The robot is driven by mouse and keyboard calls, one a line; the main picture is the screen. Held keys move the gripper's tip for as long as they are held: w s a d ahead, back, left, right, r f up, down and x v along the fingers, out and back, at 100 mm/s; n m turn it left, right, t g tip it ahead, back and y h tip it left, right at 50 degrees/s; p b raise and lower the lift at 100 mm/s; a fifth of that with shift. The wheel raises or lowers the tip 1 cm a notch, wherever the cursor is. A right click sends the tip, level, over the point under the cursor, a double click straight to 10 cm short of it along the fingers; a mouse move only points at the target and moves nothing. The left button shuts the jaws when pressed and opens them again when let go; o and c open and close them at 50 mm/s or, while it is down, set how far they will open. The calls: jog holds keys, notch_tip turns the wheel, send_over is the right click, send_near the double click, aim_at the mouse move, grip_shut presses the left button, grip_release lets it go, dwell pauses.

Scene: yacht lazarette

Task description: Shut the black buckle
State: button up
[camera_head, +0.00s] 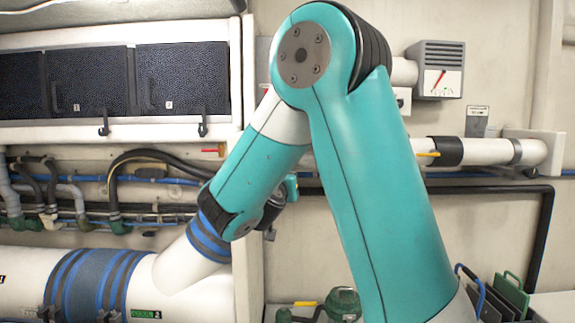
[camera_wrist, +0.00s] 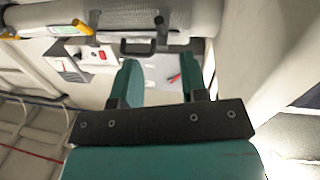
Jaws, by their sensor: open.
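My gripper (camera_wrist: 158,76) is open, with its two teal fingers apart and nothing visible between them. In the head view it is mostly hidden behind my arm. In the wrist view a black U-shaped piece (camera_wrist: 138,48) hangs under a pale pipe, beyond the fingertips and apart from them. It may be the black buckle, but I cannot tell for sure. In the head view a black band (camera_head: 446,151) wraps a white pipe on the right. Small black latches hang under the cabinet, a left one (camera_head: 104,126) and a right one (camera_head: 203,126).
A grey gauge box (camera_head: 440,69) is on the back wall. A yellow lever (camera_head: 428,154) sits by the white pipe. Hoses (camera_head: 125,160) run below the cabinet (camera_head: 80,82). A large white pipe (camera_head: 30,275) with blue bands lies lower left. Green-edged panels (camera_head: 510,290) stand lower right.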

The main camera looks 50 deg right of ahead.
jog(key=p+x, duration=0.5)
jog(key=x, duration=0.4)
jog(key=shift+w+d+r, duration=0.15)
jog(key=shift+w+d, duration=0.05)
jog(key=shift+d, duration=0.1)
jog(key=shift+w+d, duration=0.2)
jog(key=shift+d, duration=0.1)
jog(key=shift+c, duration=0.2)
grip_shut()
